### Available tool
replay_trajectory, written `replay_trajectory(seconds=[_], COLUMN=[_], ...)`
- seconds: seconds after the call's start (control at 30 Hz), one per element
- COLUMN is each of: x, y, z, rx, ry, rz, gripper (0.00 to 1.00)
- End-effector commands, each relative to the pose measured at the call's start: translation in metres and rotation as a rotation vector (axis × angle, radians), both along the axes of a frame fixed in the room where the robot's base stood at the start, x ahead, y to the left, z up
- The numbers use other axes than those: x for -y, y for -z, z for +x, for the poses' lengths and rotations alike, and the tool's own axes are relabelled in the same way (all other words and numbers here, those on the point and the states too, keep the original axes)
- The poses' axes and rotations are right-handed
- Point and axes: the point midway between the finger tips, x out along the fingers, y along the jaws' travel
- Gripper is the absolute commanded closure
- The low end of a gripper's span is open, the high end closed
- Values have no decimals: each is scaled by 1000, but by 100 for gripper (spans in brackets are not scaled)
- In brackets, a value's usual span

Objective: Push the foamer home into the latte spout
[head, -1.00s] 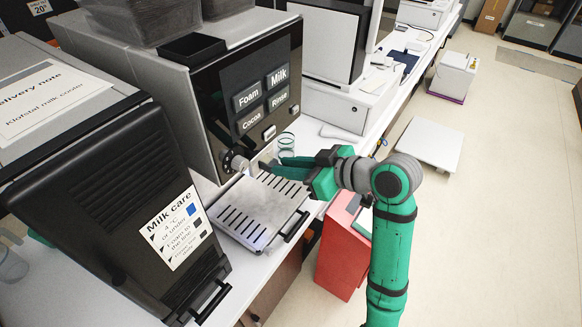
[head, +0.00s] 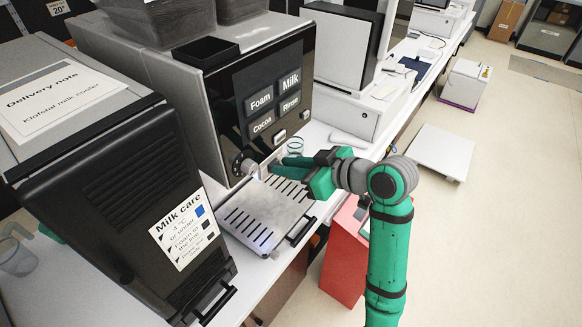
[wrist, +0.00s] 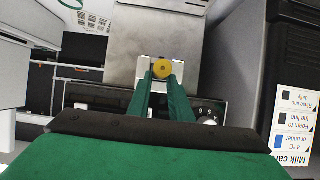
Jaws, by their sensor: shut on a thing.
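My gripper (head: 277,162) is in front of the drinks machine's black front (head: 262,95), above the drip tray (head: 262,222). In the wrist view my gripper (wrist: 162,72) is shut on a small round yellow-ochre piece, apparently the foamer (wrist: 162,70), seen end-on between the fingertips. In the head view the fingers hide most of the held piece. I cannot make out the latte spout, or whether the foamer touches it. A round dial (head: 243,165) is left of the fingertips; it also shows in the wrist view (wrist: 207,117).
A black milk cooler (head: 125,190) with a care label is at the left, close to the tray. A red box (head: 345,250) is below the counter edge.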

Motion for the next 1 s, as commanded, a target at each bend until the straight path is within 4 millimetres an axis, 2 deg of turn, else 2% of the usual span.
replay_trajectory(seconds=[0.6,0.63,0.7,0.73,1.0], x=[-6,-6,-6,-6,-5], y=[0,0,0,0,0], z=[4,4,4,4,4], rx=[1,1,1,1,0], ry=[0,0,0,0,0], rz=[1,1,1,1,0], gripper=[100,79,62,59,59])
